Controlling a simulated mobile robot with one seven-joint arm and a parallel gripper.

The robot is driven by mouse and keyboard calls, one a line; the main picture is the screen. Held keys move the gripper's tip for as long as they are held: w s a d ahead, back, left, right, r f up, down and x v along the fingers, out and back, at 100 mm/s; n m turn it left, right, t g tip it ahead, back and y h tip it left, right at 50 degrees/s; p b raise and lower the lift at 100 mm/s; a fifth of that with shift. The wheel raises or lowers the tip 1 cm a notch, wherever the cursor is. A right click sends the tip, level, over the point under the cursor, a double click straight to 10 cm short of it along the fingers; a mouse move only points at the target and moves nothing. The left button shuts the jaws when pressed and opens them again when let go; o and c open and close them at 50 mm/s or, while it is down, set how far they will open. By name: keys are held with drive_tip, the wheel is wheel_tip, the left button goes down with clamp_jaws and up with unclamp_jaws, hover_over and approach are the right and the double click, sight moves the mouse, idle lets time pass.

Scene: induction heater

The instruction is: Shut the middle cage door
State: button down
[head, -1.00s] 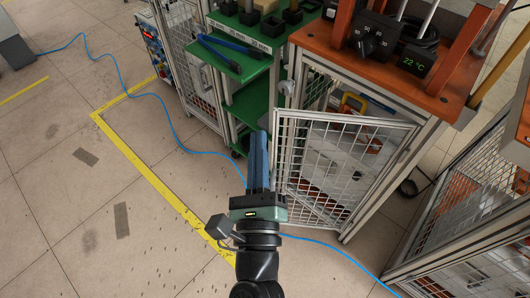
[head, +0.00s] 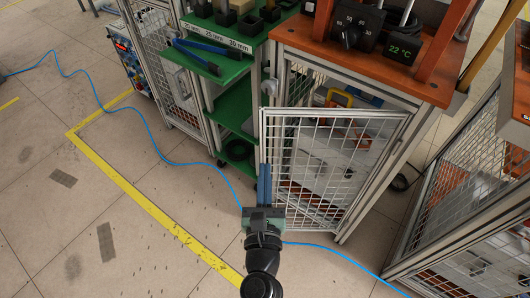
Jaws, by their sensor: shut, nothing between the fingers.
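The middle cage door (head: 335,165) is a wire-mesh panel in a light metal frame. It stands ajar, swung out toward me, with a gap to the cage behind its top and left side. Its free edge is at the left and its right side meets the cage's right post. My gripper (head: 264,168) is shut and empty, its blue fingers pointing away from me. It is just in front of the free edge's lower part and overlaps it in the picture; I cannot tell whether they touch. A grey latch piece (head: 269,88) sits on the left post.
The orange-topped heater bench (head: 350,62) stands over the cage. A green shelf cart (head: 235,115) is to the left, with another mesh cage (head: 160,60) beyond. A mesh cage (head: 450,200) stands at right. A blue cable (head: 180,162) crosses the floor. Floor at left is open.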

sight(265, 145)
drive_tip(key=shift+w, duration=2.55)
